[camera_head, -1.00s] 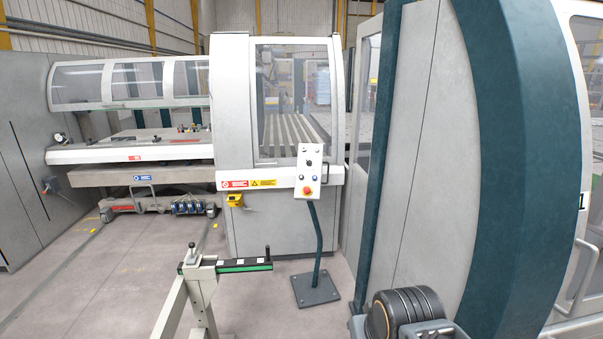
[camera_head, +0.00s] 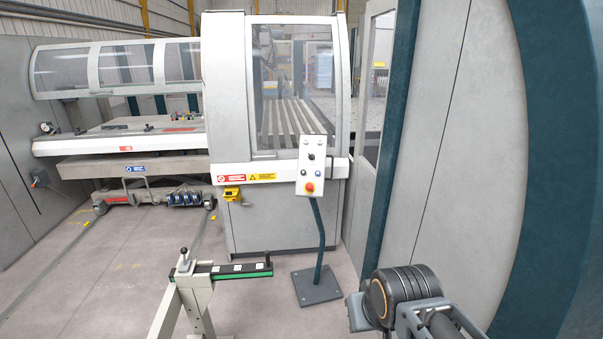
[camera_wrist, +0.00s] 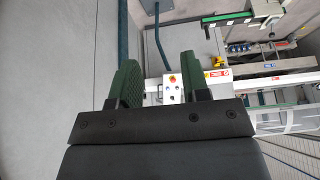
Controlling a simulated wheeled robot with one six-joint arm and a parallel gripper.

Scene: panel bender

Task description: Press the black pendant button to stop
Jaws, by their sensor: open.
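The white pendant panel (camera_head: 312,150) stands on a bent dark-green post in front of the bending machine. A small black button (camera_head: 311,157) shows near its middle, with a red stop knob on yellow (camera_head: 309,187) at the bottom. In the wrist view, the pendant (camera_wrist: 173,91) appears upside down, between the fingers and beyond them. My gripper (camera_wrist: 160,60) is open with its two dark-green fingers apart and nothing between them. The wrist view is too small to tell the black button from the others. My gripper is outside the head view; only my arm shows at lower right.
A grey stand with a green-edged bar (camera_head: 235,270) stands in front, left of the pendant post. The post's square base plate (camera_head: 316,286) lies on the floor. A large grey and teal machine housing (camera_head: 450,130) fills the right side. Floor at left is open.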

